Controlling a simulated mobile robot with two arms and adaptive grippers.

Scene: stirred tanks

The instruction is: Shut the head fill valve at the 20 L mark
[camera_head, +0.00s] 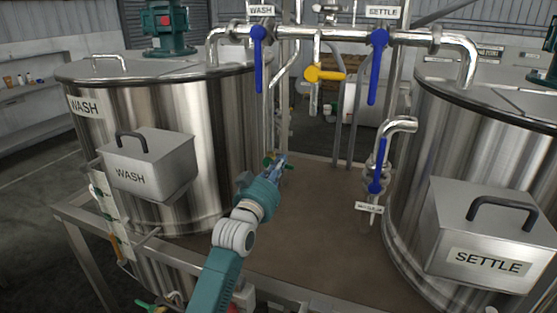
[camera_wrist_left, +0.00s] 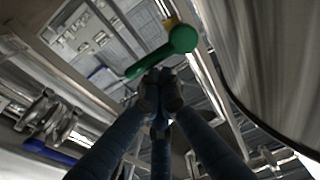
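My left gripper (camera_head: 282,160) reaches up over the brown deck between the two tanks. In the left wrist view its fingers (camera_wrist_left: 160,84) come together at the tips, with nothing visible between them. A green valve lever (camera_wrist_left: 178,44) lies just beyond the fingertips; whether they touch it I cannot tell. The lever also shows small in the head view (camera_head: 268,163), beside the gripper. Which valve is the head fill valve I cannot read, and no 20 L mark is legible. My right gripper is not in view.
The WASH tank (camera_head: 190,120) stands left and the SETTLE tank (camera_head: 445,140) right. The overhead pipe carries blue levers (camera_head: 259,60) (camera_head: 377,65) and a yellow one (camera_head: 325,74). Another blue lever (camera_head: 378,165) hangs by the SETTLE tank. The brown deck (camera_head: 320,240) is clear in front.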

